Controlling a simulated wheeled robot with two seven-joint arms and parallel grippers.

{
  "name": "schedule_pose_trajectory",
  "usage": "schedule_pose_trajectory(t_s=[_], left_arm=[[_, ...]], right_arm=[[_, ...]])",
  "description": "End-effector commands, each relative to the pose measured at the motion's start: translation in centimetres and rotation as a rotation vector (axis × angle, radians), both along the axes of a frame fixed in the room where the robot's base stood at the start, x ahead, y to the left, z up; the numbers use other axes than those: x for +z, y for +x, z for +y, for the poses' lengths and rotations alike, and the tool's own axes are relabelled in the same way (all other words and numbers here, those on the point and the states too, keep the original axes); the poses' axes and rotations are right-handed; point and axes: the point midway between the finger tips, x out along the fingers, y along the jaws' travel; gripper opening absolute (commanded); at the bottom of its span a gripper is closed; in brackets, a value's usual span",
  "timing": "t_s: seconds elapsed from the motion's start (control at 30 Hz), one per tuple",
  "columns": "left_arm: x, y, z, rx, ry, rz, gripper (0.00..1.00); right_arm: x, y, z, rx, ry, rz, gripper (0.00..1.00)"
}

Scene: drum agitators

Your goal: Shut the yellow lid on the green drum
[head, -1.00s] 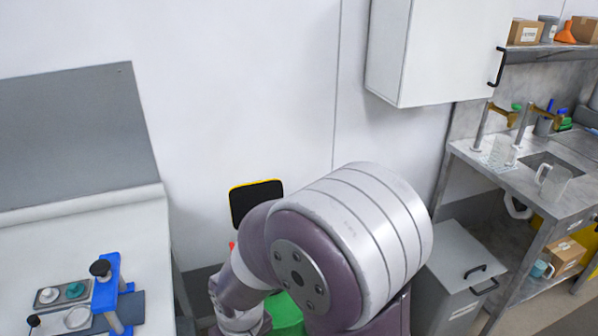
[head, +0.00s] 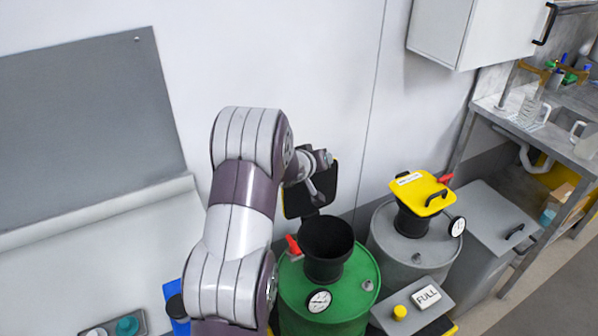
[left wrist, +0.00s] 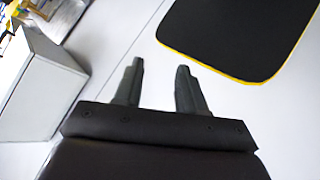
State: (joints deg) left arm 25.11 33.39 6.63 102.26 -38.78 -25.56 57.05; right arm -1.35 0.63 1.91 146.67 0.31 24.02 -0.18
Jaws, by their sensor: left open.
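The green drum (head: 360,272) stands at the lower middle of the head view, with a black funnel (head: 325,262) open on top. Its yellow lid (head: 294,204) stands raised behind the funnel, showing a black inner face with a thin yellow edge, partly covered by my left arm. In the left wrist view the lid (left wrist: 240,32) fills the upper right. My left gripper (left wrist: 158,68) is open, with nothing between its fingers, and appears apart from the lid there. In the head view my left wrist overlaps the lid; the fingertips are hard to make out.
A red lever (head: 293,245) and a gauge (head: 319,301) are on the green drum. A grey drum (head: 385,240) with a closed yellow lid (head: 420,190) stands to its right. A "FULL" sign box (head: 426,296) is in front. A white wall is behind.

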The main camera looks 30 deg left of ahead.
Motion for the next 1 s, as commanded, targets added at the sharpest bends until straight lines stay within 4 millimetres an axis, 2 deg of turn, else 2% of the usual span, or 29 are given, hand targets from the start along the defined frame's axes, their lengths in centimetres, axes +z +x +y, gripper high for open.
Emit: schedule_pose_trajectory(t_s=[0.03,0.1,0.13,0.2,0.33,0.4,0.47,0.57,0.67,0.83,1.0], left_arm=[[-1.2,1.8,3.9,0.017,-0.087,-0.117,0.40],[-2.0,2.9,8.3,-0.015,-0.249,-0.275,0.40],[-2.5,2.7,9.7,-0.040,-0.323,-0.323,0.40],[-4.1,1.2,12.4,-0.111,-0.492,-0.390,0.40],[-7.3,-3.3,14.9,-0.228,-0.750,-0.393,0.40],[-8.5,-5.4,15.4,-0.269,-0.842,-0.371,0.40],[-9.1,-6.5,15.5,-0.292,-0.893,-0.353,0.40],[-9.4,-6.6,15.2,-0.308,-0.932,-0.337,0.40],[-9.2,-4.9,14.2,-0.311,-0.934,-0.334,0.40],[-9.2,-0.9,12.1,-0.311,-0.932,-0.335,0.40],[-9.5,2.3,10.5,-0.309,-0.931,-0.337,0.40]], right_arm=[[-0.7,0.0,0.0,0.000,0.000,0.000,0.43],[-1.1,0.0,0.0,0.000,0.000,0.000,0.43],[-1.3,0.0,0.0,0.000,0.000,0.000,0.43],[-1.6,0.0,0.0,0.000,0.000,0.000,0.43],[-2.0,0.0,0.0,0.000,0.000,0.000,0.43],[-2.1,0.0,0.0,0.000,0.000,0.000,0.43],[-2.1,0.0,0.0,0.000,0.000,0.000,0.43],[-1.8,0.0,0.0,0.000,0.000,0.000,0.43],[-1.1,0.0,0.0,0.000,0.000,0.000,0.43],[-0.2,0.0,0.0,0.000,0.000,0.000,0.43],[0.1,0.0,0.0,0.000,0.000,0.000,0.43]])
